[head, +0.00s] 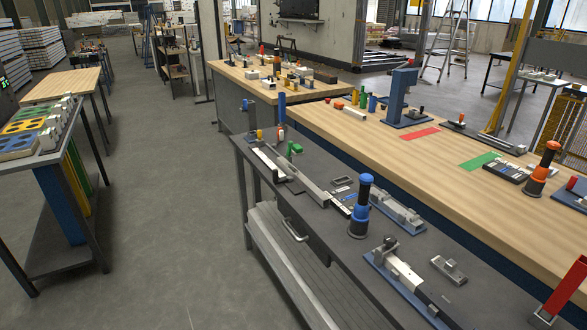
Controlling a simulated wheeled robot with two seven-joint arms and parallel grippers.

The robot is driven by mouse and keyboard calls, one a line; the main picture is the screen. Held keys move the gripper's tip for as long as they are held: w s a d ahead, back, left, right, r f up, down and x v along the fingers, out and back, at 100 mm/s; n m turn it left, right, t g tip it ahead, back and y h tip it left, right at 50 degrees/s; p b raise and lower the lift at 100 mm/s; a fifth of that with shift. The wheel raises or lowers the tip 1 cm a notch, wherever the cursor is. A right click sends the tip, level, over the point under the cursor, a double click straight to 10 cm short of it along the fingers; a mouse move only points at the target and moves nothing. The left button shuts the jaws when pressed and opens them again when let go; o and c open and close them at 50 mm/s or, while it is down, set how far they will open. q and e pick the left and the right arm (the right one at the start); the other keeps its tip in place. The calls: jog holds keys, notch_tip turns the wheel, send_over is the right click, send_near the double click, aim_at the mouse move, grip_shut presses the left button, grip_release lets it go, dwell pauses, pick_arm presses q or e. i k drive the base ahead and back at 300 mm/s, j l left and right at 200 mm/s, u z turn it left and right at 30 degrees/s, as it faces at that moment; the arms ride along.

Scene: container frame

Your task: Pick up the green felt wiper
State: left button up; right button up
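A small green block-like piece (295,148) lies on the dark grey bench (322,172), near its far end beside a long metal rail fixture (290,172). It is the green item that best fits the felt wiper, but it is too small to tell its material. Another small upright green item (363,98) stands on the wooden bench among coloured pieces. A flat green patch (480,161) lies farther right on the wood. Neither of my grippers is in view.
A blue-and-black upright tool (361,205) and blue-based fixtures (397,212) stand on the grey bench. The wooden bench (430,170) adjoins it, with a blue press (402,98) and an orange-black tool (542,168). Open floor (165,200) lies to the left.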

aim_at(297, 149)
jog(key=i+j+u, duration=0.35)
jog(key=i, duration=0.25)
jog(key=i+u, duration=0.35)
jog(key=i, duration=0.25)
jog(key=i+z, duration=0.15)
jog(key=i, duration=0.3)
jog(key=i+j+z, duration=0.15)
jog(key=i, duration=0.3)
jog(key=i+j+z, duration=0.15)
jog(key=i, duration=0.3)
jog(key=i+j+z, duration=0.15)
jog(key=i, duration=0.25)
jog(key=j, duration=0.1)
